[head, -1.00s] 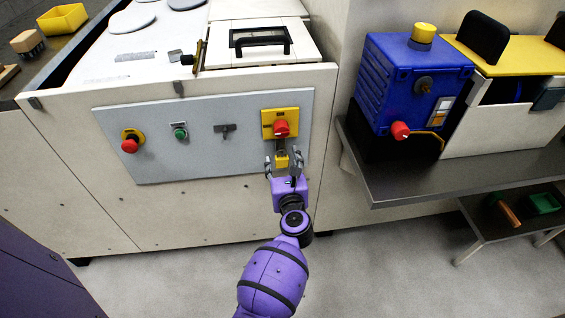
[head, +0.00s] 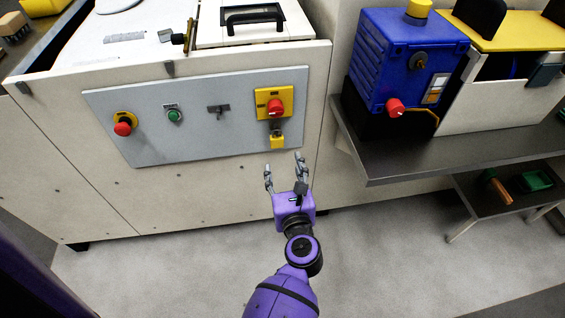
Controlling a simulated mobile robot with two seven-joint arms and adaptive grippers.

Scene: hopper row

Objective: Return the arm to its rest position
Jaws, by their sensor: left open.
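My left gripper (head: 283,168) is in the lower middle of the head view, on a purple arm. Its two grey fingers are spread with nothing between them. They point up at the machine front, just below the grey control panel (head: 195,140). A yellow padlock (head: 278,141) hangs under the red rotary switch (head: 275,107) on its yellow plate, apart from the fingertips. My right gripper is not in the view.
The panel also carries a red stop button (head: 123,128), a green button (head: 175,116) and a key switch (head: 217,111). At right, a dark shelf (head: 400,163) bears a blue box (head: 405,60) and juts out. Grey floor (head: 190,275) is clear below.

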